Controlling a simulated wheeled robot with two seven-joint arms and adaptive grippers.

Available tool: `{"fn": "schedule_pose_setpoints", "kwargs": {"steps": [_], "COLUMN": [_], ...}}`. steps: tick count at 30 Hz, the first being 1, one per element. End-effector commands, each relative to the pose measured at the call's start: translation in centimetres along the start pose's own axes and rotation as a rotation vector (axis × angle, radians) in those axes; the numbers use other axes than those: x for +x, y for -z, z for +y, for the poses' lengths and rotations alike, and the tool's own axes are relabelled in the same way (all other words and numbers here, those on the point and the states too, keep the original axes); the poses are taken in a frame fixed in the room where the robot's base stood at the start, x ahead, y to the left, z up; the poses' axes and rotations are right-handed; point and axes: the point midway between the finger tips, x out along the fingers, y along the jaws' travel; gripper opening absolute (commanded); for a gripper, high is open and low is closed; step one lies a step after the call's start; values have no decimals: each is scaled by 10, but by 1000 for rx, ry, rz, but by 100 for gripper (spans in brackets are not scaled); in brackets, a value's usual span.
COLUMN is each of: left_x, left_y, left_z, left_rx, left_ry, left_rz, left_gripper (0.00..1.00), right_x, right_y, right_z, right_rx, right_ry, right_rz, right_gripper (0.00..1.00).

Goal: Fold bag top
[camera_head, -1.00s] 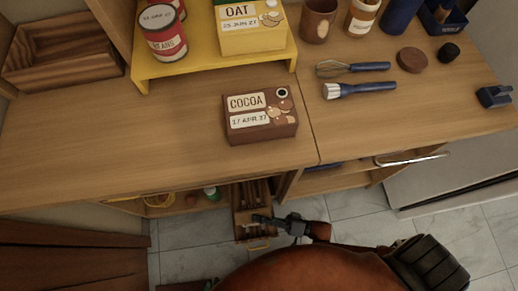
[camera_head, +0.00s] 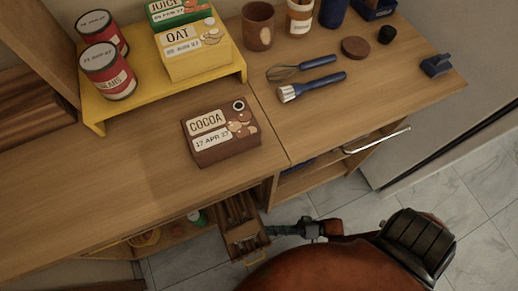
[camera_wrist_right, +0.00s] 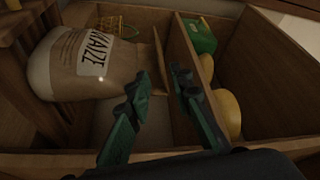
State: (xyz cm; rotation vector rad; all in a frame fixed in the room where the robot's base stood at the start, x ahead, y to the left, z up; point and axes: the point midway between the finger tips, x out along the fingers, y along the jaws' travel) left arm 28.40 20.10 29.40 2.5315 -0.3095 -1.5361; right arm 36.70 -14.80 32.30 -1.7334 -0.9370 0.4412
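A tan bag (camera_wrist_right: 95,62) with a white label, its letters partly legible as "AIZE", lies on its side in a wooden compartment in the right wrist view. Its narrow paper top (camera_wrist_right: 158,58) points right, towards a wooden divider. My right gripper (camera_wrist_right: 163,78) is open, its two green-dark fingers apart in front of the bag's top. I cannot tell whether they touch it. In the head view my right gripper (camera_head: 278,230) is low, beside an open wooden drawer (camera_head: 262,238) below the counter. I cannot make out the bag in the head view. My left gripper is not in view.
Beyond the divider are a green box (camera_wrist_right: 200,36) and yellow rounded things (camera_wrist_right: 227,110). The drawer walls are close around the gripper.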

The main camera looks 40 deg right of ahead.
Motion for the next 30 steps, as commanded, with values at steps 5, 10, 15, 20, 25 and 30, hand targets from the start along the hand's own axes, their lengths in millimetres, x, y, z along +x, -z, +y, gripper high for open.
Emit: {"fn": "schedule_pose_setpoints", "kwargs": {"steps": [5,10,15,20,25,30], "left_x": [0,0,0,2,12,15], "left_y": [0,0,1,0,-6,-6], "left_z": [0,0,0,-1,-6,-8], "left_rx": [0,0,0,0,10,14], "left_ry": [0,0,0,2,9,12], "left_rz": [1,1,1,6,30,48], "left_gripper": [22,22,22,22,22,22], "right_x": [-21,-27,-27,-10,47,70], "right_y": [0,0,0,2,2,0], "right_z": [0,0,0,0,0,0], "right_rx": [0,0,0,0,-6,-22], "right_ry": [0,1,1,16,28,7], "right_rz": [0,0,0,-53,-280,-392], "right_gripper": [20,20,20,20,20,20]}}
